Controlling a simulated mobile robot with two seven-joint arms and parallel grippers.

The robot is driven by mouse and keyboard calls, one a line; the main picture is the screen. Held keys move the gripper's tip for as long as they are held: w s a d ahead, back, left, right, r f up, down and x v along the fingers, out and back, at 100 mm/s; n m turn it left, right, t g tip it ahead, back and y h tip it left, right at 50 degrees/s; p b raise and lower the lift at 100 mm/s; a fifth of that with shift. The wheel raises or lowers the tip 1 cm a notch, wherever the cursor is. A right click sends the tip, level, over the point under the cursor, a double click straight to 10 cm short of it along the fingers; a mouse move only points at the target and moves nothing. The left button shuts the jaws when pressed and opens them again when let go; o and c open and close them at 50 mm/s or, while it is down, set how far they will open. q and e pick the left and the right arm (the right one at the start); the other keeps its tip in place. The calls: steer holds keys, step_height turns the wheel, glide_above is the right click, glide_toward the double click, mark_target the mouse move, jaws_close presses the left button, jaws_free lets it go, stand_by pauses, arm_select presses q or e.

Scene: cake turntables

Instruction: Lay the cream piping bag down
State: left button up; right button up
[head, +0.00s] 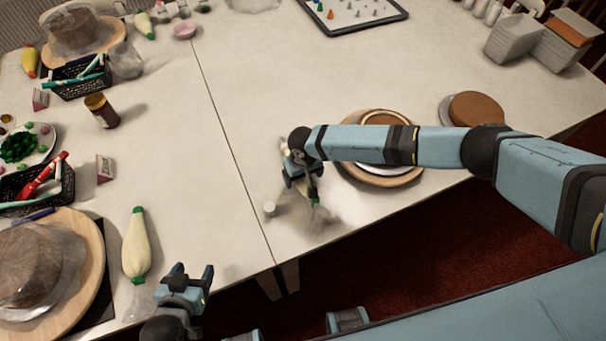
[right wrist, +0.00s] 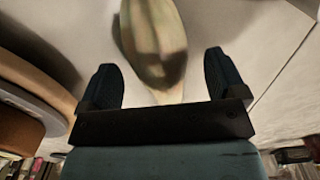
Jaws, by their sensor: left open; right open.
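My right gripper (head: 303,190) is open over the table's near part, left of the cake turntable. A cream piping bag (right wrist: 155,40) shows in the right wrist view, its narrow end between the open fingers (right wrist: 163,85) with gaps on both sides. In the head view this bag is mostly hidden by the gripper, with a green bit by the fingers. Whether it rests fully on the table is hard to tell. My left gripper (head: 190,280) is open and empty at the near edge, just right of another cream piping bag (head: 137,245) that lies on the table.
A turntable (head: 408,177) with a cake ring stands under my right forearm. A small white cup (head: 270,208) is beside the right gripper. At left are a covered cake (head: 40,260), a dark basket (head: 38,186) and a brown jar (head: 101,110). The table's middle is clear.

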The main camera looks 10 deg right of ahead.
step_height(320, 180, up, 14)
steer(key=s+a+f+n+t+y+p, duration=0.15)
steer(key=s+a+f+t+y, duration=0.25)
steer(key=s+a+y, duration=0.45)
steer(key=s+d+f+t+h, duration=0.1)
steer(key=s+d+t+h, duration=0.4)
steer(key=s+d, duration=0.9)
steer(key=d+t, duration=0.2)
steer(key=d, duration=0.1)
steer(key=shift+s+f+m+p, duration=0.25)
steer(key=shift+s+m+p, duration=0.05)
steer(key=shift+m+p, duration=0.1)
